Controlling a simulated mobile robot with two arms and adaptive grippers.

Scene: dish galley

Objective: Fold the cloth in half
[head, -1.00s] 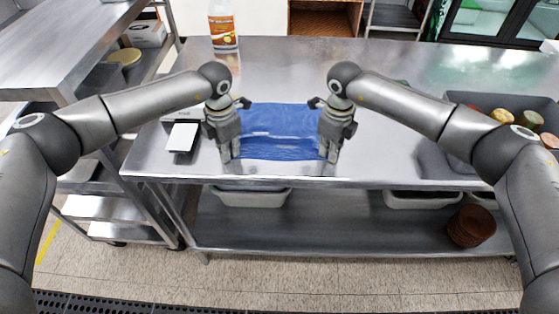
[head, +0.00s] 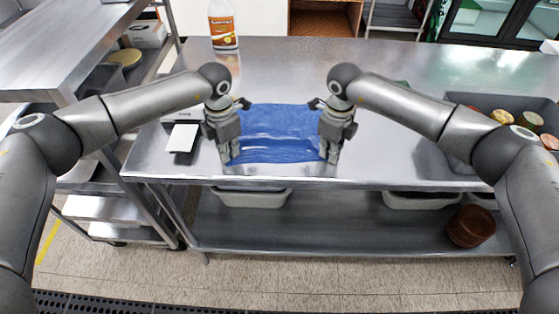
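A blue cloth (head: 278,122) lies on the steel table, spread between my two grippers, with creases running across it and a darker fold line in its nearer part. My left gripper (head: 231,158) is at the cloth's near left corner, fingers pointing down. My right gripper (head: 328,158) is at the near right corner, also pointing down. The fingertips are small here, and I cannot tell whether either gripper is shut on the cloth. The cloth's side edges are partly hidden behind the grippers.
A scale-like device with a white plate (head: 182,138) stands left of the cloth. A bottle (head: 222,25) stands at the back left. A grey bin (head: 462,99) with several round items is at the right. The steel table (head: 290,73) is clear behind the cloth.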

